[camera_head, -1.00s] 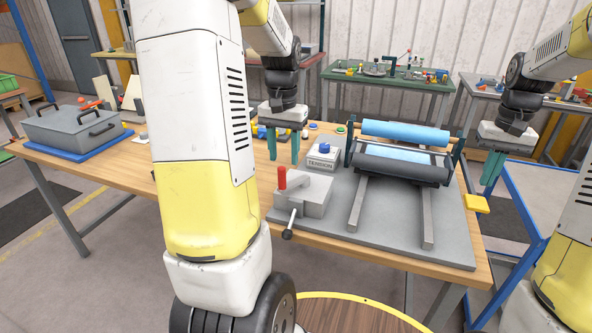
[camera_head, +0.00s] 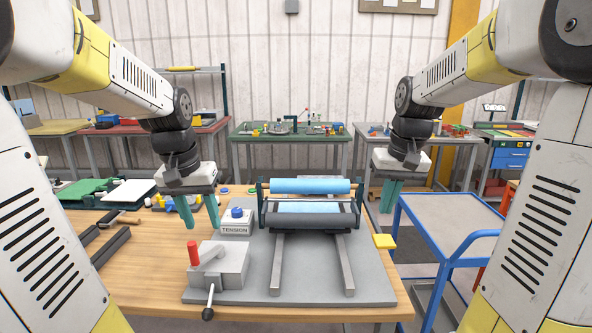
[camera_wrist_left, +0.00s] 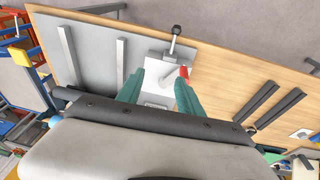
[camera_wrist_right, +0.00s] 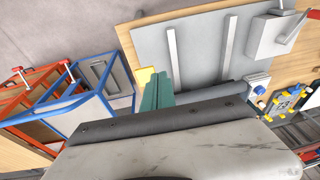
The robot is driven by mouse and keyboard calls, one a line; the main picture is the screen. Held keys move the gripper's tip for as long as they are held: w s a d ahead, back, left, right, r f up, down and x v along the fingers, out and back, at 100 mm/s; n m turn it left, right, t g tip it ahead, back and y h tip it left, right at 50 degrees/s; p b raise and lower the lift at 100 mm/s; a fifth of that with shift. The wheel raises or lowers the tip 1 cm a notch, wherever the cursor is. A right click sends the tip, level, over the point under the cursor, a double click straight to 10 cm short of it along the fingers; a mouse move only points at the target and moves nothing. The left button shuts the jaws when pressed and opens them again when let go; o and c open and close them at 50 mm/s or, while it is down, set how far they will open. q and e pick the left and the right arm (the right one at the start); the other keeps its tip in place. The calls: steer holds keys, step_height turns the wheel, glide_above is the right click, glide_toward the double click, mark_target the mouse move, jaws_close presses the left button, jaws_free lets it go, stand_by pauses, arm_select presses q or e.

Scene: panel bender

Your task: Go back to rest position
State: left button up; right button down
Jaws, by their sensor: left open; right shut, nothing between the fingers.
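My left gripper (camera_head: 201,213) hangs pointing down above the wooden table, left of the tension box (camera_head: 236,223). Its green fingers are apart and empty; in the left wrist view the fingers (camera_wrist_left: 160,88) show with the grey block below them. My right gripper (camera_head: 388,196) hangs past the right end of the roller unit (camera_head: 312,205), above the floor gap beside the blue cart. Its green fingers are together with nothing between them, as the right wrist view (camera_wrist_right: 157,90) also shows. Both grippers are clear of the objects.
A grey panel bender base (camera_head: 370,270) carries a block with a red-handled lever (camera_head: 193,254) and two rails. A yellow pad (camera_head: 384,241) sits at the table's right edge. A blue cart (camera_head: 450,221) stands to the right. Black bars (camera_head: 108,248) lie at left.

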arm_select(q)
steer(key=s+d+r+t, duration=0.1)
steer(key=s+d+t, duration=0.1)
steer(key=s, duration=0.4)
steer(key=s+d+r+t+h, duration=0.1)
steer(key=s+d+r+t, duration=0.1)
steer(key=s+d, duration=0.3)
steer(key=shift+s+r, duration=0.25)
steer(key=shift+s, duration=0.2)
arm_select(e)
steer(key=s+a+r+t, duration=0.1)
steer(key=s+a+t, duration=0.1)
steer(key=s, duration=0.6)
steer(key=s+a+r+t+y, duration=0.1)
steer(key=s+a+t, duration=0.1)
steer(key=s, duration=0.6)
steer(key=shift+s+a, duration=0.4)
steer(key=shift+a, duration=0.3)
arm_select(q)
steer(key=shift+w, duration=0.1)
